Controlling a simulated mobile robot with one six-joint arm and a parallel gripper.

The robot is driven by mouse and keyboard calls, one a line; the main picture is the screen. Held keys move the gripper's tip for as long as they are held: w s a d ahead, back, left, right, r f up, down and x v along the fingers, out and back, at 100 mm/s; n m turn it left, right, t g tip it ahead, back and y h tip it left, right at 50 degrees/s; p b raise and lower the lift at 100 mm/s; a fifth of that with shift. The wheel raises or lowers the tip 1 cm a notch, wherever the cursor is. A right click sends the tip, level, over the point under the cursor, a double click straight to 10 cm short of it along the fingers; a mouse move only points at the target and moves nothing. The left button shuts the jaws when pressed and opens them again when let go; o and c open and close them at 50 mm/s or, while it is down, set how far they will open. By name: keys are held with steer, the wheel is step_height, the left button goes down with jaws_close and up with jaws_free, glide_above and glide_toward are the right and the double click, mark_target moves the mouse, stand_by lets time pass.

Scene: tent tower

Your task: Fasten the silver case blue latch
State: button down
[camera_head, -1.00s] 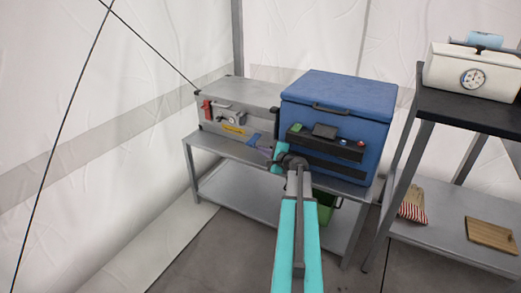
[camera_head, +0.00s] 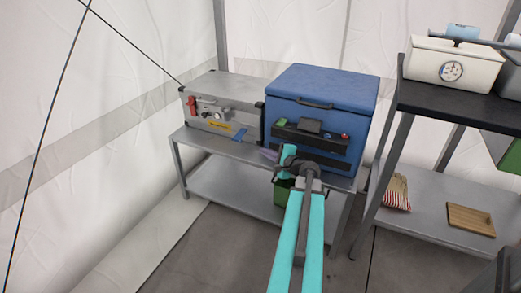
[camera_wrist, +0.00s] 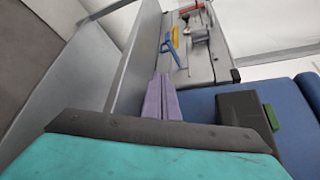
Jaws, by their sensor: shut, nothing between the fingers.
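The silver case (camera_head: 238,88) stands on the left part of a grey metal bench, its front facing me. Its blue latch (camera_head: 240,134) is low at the right of the front and looks slanted; I cannot tell whether it is fastened. The blue latch also shows at the top of the wrist view (camera_wrist: 172,49). My gripper (camera_head: 268,154) is shut and empty, with purple fingers (camera_wrist: 162,98) together. It is to the right of and below the latch, apart from it, in front of the blue cooler.
The blue cooler (camera_head: 322,88) stands close beside the case on the right, with a dark strip of small items on its front. The case front also carries a red latch (camera_head: 192,104) and a yellow part (camera_head: 217,124). A shelf rack (camera_head: 425,100) stands at the right.

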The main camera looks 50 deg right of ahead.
steer(key=v, duration=0.6)
steer(key=w+a+f+n+y+p, duration=0.1)
steer(key=w+a+y+p, duration=0.1)
steer(key=w+a, duration=0.3)
steer(key=w+a+f+n+g+y+p, duration=0.1)
steer(key=w+a+p, duration=0.3)
steer(key=a, duration=0.9)
steer(key=w+a+f+n+g+y+p, duration=0.1)
steer(key=w+a+n+y+p, duration=0.1)
steer(key=w+a, duration=0.4)
steer(key=shift+w+a+f+n+y+p, duration=0.4)
steer(key=shift+a+y+p, duration=0.6)
steer(key=shift+a, duration=0.75)
steer(key=shift+r, duration=0.1)
